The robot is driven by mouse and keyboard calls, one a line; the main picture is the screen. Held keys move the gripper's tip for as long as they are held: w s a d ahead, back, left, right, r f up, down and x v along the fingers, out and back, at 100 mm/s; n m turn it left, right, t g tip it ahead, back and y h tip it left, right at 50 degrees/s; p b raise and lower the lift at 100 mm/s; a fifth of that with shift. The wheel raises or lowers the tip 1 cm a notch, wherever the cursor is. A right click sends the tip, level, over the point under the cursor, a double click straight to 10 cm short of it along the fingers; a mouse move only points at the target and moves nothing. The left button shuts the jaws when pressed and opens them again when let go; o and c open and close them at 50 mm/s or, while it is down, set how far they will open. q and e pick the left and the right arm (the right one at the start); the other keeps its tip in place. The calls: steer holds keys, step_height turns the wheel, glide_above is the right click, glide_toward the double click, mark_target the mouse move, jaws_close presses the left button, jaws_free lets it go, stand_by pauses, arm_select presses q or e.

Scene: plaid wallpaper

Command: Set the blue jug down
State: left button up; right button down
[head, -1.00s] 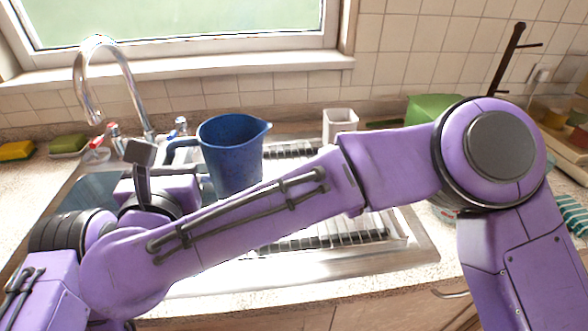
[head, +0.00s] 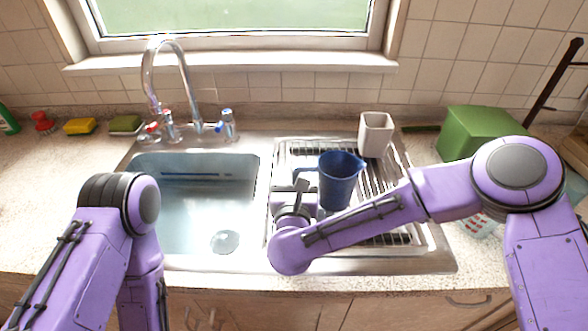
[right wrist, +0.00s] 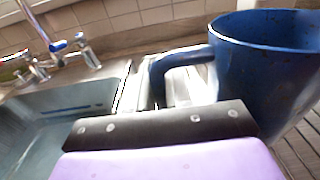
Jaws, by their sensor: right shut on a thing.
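The blue jug (head: 341,180) is upright at the left part of the drying rack (head: 385,187), with its handle to the left. In the head view I cannot tell whether its base touches the rack. My right gripper (head: 302,186) is shut on the jug's handle. In the right wrist view the jug (right wrist: 262,70) fills the upper right, its handle reaching left; the fingertips and the jug's base are hidden there. Only my left arm's links show at the left; its gripper is out of view.
A white cup (head: 375,135) stands on the rack behind the jug. The sink basin (head: 200,208) and tap (head: 172,85) lie left. A green box (head: 480,130) is right of the rack. The rack's right part is clear apart from my arm above it.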

steer(key=shift+s+a, duration=0.1)
steer(key=shift+a, duration=0.05)
steer(key=shift+f+b, duration=0.15)
steer(key=shift+b, duration=0.15)
steer(key=c, duration=1)
jaws_free()
steer(key=shift+c, duration=0.2)
steer(key=shift+r, duration=0.2)
steer(key=shift+s+f, duration=0.1)
steer(key=shift+s, duration=0.2)
steer(key=s+b, duration=0.1)
steer(key=s, duration=0.4)
steer(key=s+b, duration=0.2)
steer(key=s, duration=0.4)
steer(key=shift+a, duration=0.2)
steer(key=shift+s, duration=0.25)
